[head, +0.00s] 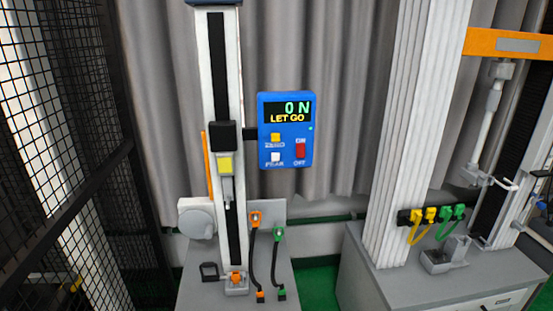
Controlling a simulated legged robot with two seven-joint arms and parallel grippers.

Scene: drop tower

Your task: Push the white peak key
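The white peak key (276,157) is a small square at the lower left of the blue control box (287,131), just above the label "PEAK". The box's dark display (289,113) reads "0 N" and "LET GO". A yellow key (275,138) sits above the white one, and a red switch (300,149) between "ON" and "OFF" is to its right. Neither of my grippers shows in the head view, and nothing covers the white key.
The box is fixed to the right of a tall white column (206,85) with a dark slot. Orange and green clips (278,233) on black leads stand at its base. A black mesh fence (75,100) is at left; another machine (410,140) stands at right.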

